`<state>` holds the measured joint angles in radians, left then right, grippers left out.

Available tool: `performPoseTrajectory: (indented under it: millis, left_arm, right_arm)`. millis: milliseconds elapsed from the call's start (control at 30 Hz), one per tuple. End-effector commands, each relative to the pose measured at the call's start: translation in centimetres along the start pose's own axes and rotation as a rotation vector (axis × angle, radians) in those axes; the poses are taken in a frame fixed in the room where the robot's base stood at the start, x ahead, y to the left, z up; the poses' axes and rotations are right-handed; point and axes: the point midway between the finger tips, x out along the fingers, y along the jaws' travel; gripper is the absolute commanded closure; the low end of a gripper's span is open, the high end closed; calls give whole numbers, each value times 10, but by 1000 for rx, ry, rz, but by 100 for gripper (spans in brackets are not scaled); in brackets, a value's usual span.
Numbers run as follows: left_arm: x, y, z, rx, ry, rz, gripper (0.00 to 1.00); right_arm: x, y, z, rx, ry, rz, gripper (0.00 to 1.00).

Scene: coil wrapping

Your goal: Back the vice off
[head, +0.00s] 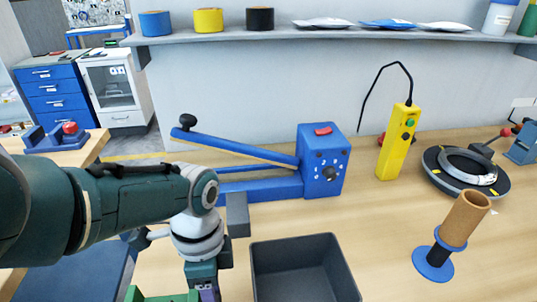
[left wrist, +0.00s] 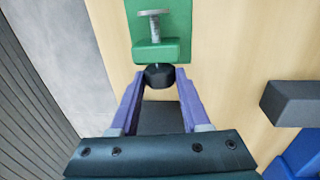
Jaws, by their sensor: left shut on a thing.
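The green vice (left wrist: 175,18) shows at the top of the left wrist view, with a grey threaded screw and a flat grey disc standing on its green block (left wrist: 155,52). A black knob (left wrist: 160,78) sits at the near end of that block. My left gripper (left wrist: 160,84) has its two purple fingers on either side of the knob and is shut on it. In the head view the left gripper (head: 207,291) is at the bottom edge, and only a strip of the green vice (head: 150,296) shows beside it. My right gripper is not in view.
A dark grey bin (head: 345,285) stands right of my left gripper. Behind is a blue lever machine (head: 323,170). A yellow control box (head: 396,142), a black ring turntable (head: 437,172) and a brown tube on a blue-based stand (head: 433,272) are farther right.

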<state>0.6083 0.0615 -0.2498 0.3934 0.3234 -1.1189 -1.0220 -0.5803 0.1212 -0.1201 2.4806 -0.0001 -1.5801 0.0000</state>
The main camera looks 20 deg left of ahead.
Motion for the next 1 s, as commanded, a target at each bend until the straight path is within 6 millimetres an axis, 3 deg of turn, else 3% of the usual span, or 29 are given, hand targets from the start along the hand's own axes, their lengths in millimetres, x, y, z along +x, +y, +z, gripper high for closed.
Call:
performPoseTrajectory:
  millis: [33,100,467,700,1000]
  left_arm:
    - [-10,6,0,4,-1,-29,89]
    - [-7,6,0,1,-3,-82,89]
    - [-2,4,0,0,0,-130,89]
    - [-3,14,0,9,1,-349,89]
    - [2,12,0,-1,1,-446,89]
  right_arm:
    - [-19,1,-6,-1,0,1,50]
    - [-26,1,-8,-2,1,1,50]
    - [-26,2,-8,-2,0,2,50]
    - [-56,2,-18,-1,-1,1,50]
    - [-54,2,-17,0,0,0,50]
